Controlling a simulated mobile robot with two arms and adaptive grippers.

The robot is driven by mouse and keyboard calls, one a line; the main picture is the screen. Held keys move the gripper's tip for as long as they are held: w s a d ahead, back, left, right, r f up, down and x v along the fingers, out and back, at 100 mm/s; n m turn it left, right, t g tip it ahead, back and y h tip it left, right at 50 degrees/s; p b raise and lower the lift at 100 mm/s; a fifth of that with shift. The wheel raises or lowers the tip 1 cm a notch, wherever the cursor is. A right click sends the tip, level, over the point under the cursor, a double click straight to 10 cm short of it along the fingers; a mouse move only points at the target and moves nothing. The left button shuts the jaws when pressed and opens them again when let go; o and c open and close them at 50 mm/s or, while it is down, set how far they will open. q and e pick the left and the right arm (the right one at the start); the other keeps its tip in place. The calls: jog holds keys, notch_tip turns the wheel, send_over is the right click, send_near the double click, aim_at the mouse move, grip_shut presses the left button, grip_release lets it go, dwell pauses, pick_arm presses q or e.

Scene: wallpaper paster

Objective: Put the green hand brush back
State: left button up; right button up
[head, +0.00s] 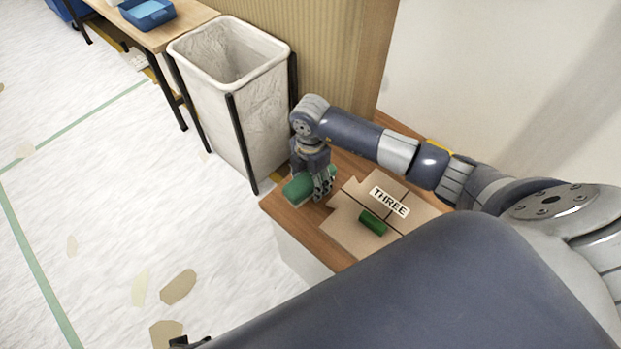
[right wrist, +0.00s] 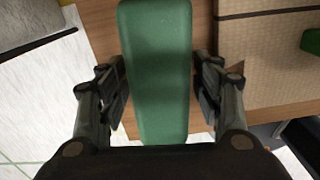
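The green hand brush (head: 298,188) lies on the wooden top at its left front corner. In the right wrist view its long smooth green back (right wrist: 160,75) runs up the middle of the picture. My right gripper (head: 322,188) is down at the brush, its two fingers (right wrist: 160,82) on either side of the green back. A narrow gap seems to show beside the fingers, so it looks open around the brush. Only a small dark piece, probably my left gripper (head: 184,343), shows at the bottom edge of the head view; its fingers cannot be made out.
A cardboard box (head: 345,228) labelled THREE stands right of the brush, with a small green object (head: 373,223) on it. A white bin (head: 270,125) in a black frame stands behind. A bench (head: 185,25) holds a blue tray (head: 147,13). Scraps (head: 178,287) litter the pale floor.

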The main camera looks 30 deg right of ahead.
aim_at(311, 178)
pick_arm(q)
jog(key=shift+s+f, duration=0.15)
pick_arm(e)
jog(key=shift+r, duration=0.3)
notch_tip(311, 178, up, 10)
jog(key=shift+s+d+r+p, duration=0.1)
jog(key=shift+r+p, duration=0.1)
jog(key=shift+p, duration=0.55)
pick_arm(q)
jog(key=f, duration=0.1)
jog(key=s+f, duration=0.1)
jog(key=f, duration=0.1)
jog(key=s+f, duration=0.1)
jog(key=shift+s+a+f, duration=0.15)
jog(key=shift+s+f, duration=0.1)
jog(key=shift+s, duration=0.1)
